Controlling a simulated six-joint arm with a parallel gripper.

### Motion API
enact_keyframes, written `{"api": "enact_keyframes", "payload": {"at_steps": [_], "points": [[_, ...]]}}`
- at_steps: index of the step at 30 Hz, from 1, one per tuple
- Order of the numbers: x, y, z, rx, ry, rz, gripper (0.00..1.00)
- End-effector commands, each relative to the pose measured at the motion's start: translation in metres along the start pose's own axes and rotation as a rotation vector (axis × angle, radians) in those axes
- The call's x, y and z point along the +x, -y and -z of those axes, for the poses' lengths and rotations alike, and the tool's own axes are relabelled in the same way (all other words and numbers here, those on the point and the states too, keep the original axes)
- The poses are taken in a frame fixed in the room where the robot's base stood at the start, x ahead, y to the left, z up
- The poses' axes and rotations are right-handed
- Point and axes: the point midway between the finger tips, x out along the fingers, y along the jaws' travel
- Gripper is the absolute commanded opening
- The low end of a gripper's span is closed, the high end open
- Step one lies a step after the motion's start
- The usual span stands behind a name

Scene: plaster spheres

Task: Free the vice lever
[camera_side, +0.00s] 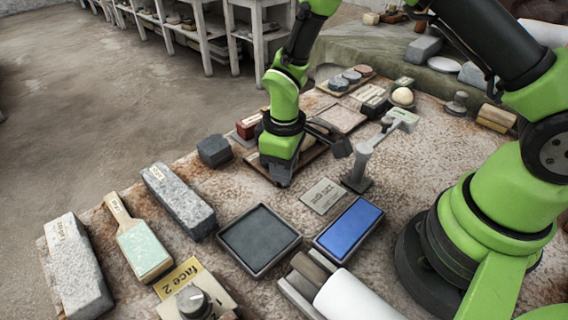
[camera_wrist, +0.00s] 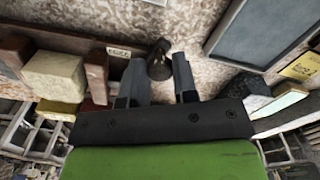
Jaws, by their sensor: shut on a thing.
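My gripper (camera_side: 328,134) reaches to the right from the green wrist, low over the stained bench. Its fingers (camera_wrist: 158,85) are closed on a dark, rounded piece (camera_wrist: 160,58), seen at the fingertips in the wrist view. In the side view this dark piece (camera_side: 341,148) is beside a grey upright stand (camera_side: 358,180) with a slanting arm. I cannot tell whether the piece joins the stand, or whether it is the vice lever. The contact between fingers and piece is partly hidden. A cream plaster sphere (camera_side: 402,96) rests in a dark holder farther back.
A dark tray (camera_side: 260,240) and a blue pad (camera_side: 348,228) lie in front, near a small card (camera_side: 322,195). Grey stone blocks (camera_side: 180,200) and a paddle (camera_side: 145,248) are at left. A white roll (camera_side: 355,298) is at the front edge. Bare bench shows right of the stand.

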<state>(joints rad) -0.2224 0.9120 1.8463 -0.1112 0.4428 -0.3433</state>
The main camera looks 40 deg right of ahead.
Motion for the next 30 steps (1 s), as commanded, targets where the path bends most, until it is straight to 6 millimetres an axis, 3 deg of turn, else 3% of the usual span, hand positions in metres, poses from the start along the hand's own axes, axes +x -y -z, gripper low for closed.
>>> {"api": "enact_keyframes", "payload": {"at_steps": [1, 4, 16, 30], "points": [[-0.001, -0.001, 0.000, 0.000, 0.000, 0.000, 0.29], [-0.001, -0.001, 0.000, 0.001, 0.001, 0.000, 0.52], [-0.009, -0.001, 0.001, 0.000, -0.003, -0.001, 0.53], [-0.091, -0.001, 0.001, 0.002, -0.003, -0.001, 0.53]]}}
